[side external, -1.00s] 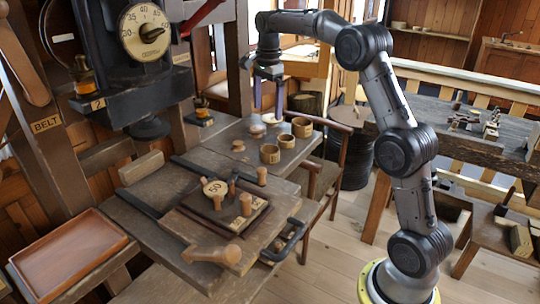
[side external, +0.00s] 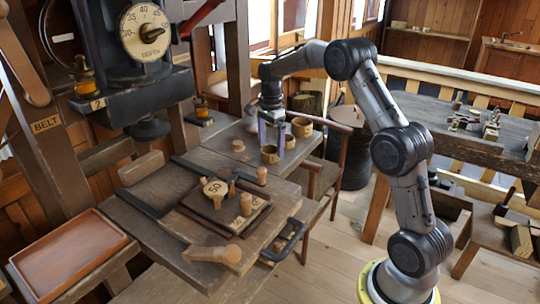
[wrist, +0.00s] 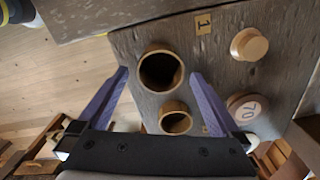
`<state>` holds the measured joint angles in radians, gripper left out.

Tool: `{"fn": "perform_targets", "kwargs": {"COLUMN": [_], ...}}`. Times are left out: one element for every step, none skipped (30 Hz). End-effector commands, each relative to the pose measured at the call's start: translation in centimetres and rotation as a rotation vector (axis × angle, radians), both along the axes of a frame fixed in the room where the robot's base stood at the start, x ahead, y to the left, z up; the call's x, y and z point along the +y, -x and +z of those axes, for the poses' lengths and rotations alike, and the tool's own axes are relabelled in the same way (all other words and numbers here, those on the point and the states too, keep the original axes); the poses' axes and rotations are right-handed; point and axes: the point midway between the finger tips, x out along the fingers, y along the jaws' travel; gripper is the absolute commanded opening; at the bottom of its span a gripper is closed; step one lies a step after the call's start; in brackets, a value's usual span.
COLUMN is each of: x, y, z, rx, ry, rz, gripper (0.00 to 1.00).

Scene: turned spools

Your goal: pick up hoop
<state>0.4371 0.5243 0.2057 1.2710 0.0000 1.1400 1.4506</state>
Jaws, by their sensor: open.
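In the wrist view the fingertips (wrist: 160,72) flank the larger hoop.
A pale wooden knob (wrist: 250,43) and a disc marked 70 (wrist: 243,107) sit beside the hoops. A small spool (side external: 238,146) stands left of my gripper. The press bed (side external: 150,190) with a peg board is nearer the camera. A chair (side external: 330,165) adjoins the table's right side.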

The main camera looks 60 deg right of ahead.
Motion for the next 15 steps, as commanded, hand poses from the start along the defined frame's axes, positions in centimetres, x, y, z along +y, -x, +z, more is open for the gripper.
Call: {"fn": "perform_targets", "kwargs": {"x": [0.0, 0.0, 0.0, 0.0, 0.0, 0.0, 0.0, 0.0, 0.0, 0.0, 0.0, 0.0, 0.0, 0.0, 0.0], "y": [0.0, 0.0, 0.0, -0.1, -0.1, -0.1, -0.1, -0.1, -0.1, -0.1, -0.1, -0.1, -0.1, -0.1, -0.1], "z": [-1.0, -1.4, -1.9, -2.1, -2.4, -2.6, -2.8, -2.9, -2.9, -3.0, -3.0, -2.9, -2.9, -2.9, -2.9], "rx": [0.004, 0.004, 0.004, 0.003, 0.003, 0.002, 0.001, 0.001, 0.0, 0.0, 0.0, 0.0, 0.0, 0.0, 0.0], "ry": [-0.003, -0.003, -0.003, -0.001, -0.001, -0.001, 0.0, 0.0, 0.0, 0.0, 0.0, 0.0, 0.0, 0.0, 0.0], "rz": [0.0, 0.0, 0.0, 0.0, 0.0, 0.0, 0.0, 0.0, 0.0, 0.0, 0.0, 0.0, 0.0, 0.0, 0.0], "gripper": [1.0, 1.0, 1.0, 1.0, 1.0, 1.0, 1.0, 1.0, 1.0, 1.0, 1.0, 1.0, 1.0, 1.0, 0.96]}}
